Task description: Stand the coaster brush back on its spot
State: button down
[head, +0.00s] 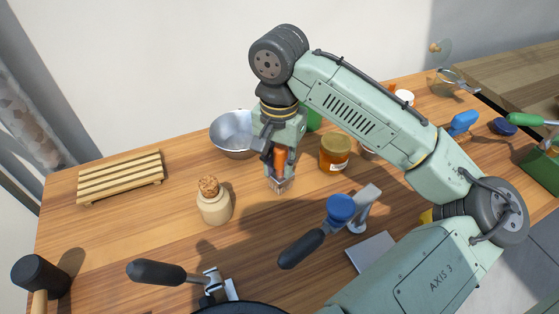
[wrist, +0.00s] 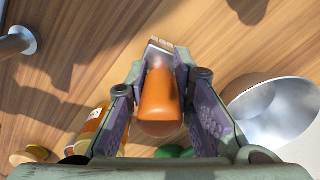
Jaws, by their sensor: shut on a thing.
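The brush has an orange handle (head: 280,159) and a pale metal head with short bristles. My gripper (head: 279,152) is shut on the orange handle, with the head pointing down over the wooden table. In the wrist view the handle (wrist: 160,98) lies between both fingers (wrist: 162,86), and its head (wrist: 159,50) points away from me. I cannot tell whether the bristles touch the table. A pale flat square (head: 371,252) lies at the front right; I cannot tell whether it is the brush's spot.
A metal bowl (head: 233,135) stands behind my gripper and a honey jar (head: 335,153) to its right. A corked pot (head: 214,202) is front left, a slatted rack (head: 121,177) far left. A blue-topped clamp (head: 341,208) with a dark handle stands front right.

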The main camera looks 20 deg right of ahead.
aim_at(279, 150)
jog(key=shift+f, duration=0.2)
jog(key=c, duration=1.3)
grip_release()
jog(key=shift+r, duration=0.1)
notch_tip(279, 150, up, 3)
jog(key=p, duration=0.3)
jog(key=shift+r+p, duration=0.45)
jog(key=shift+r, duration=1.95)
